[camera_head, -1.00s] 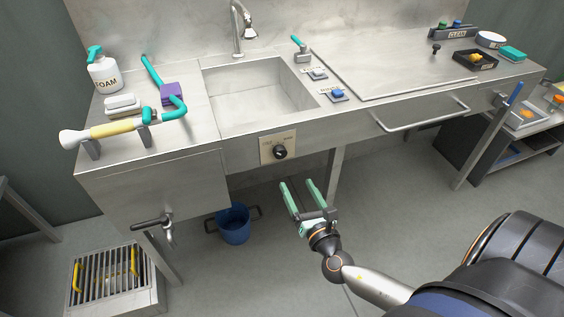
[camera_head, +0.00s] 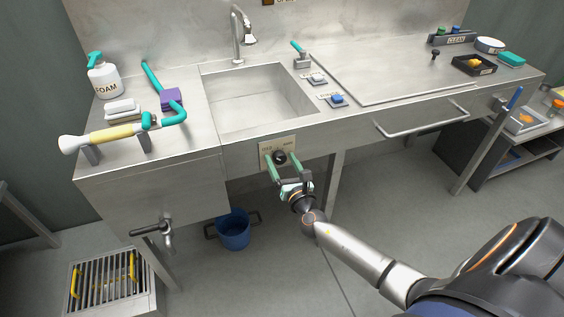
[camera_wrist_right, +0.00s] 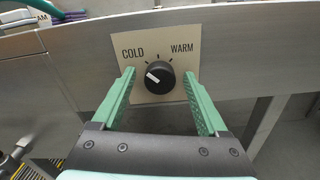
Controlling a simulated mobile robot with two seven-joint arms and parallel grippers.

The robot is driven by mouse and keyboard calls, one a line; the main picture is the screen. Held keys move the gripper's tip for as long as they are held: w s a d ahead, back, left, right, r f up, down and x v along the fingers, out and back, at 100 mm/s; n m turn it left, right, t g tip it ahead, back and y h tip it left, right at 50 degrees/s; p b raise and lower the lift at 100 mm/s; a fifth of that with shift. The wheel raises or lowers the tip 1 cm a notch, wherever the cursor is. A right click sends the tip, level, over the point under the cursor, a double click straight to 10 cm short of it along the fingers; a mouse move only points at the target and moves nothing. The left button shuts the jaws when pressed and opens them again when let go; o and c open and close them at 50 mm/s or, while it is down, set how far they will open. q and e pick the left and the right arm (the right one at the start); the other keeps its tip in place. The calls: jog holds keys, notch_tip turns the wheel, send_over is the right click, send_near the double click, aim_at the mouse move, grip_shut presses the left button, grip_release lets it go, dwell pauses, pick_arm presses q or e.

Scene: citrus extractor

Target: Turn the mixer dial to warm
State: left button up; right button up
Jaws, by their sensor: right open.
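The mixer dial (camera_head: 280,157) is a round black knob on a beige plate (camera_head: 264,148) on the front of the sink counter. In the right wrist view the knob (camera_wrist_right: 159,77) has a white mark pointing up and left, toward the COLD side. The plate (camera_wrist_right: 185,26) reads COLD at left and WARM at right. My right gripper (camera_head: 283,163) is open, its green fingers at either side of the knob in the head view. In the wrist view its fingertips (camera_wrist_right: 160,75) flank the knob with gaps visible. My left gripper is not in view.
The sink basin (camera_head: 258,97) and faucet (camera_head: 238,30) are above the dial. A blue bucket (camera_head: 233,232) stands on the floor below. A drain tap (camera_head: 163,229) sticks out at left. A table leg (camera_head: 335,180) stands right of my gripper.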

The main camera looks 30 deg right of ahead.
grip_shut()
dwell(0.6)
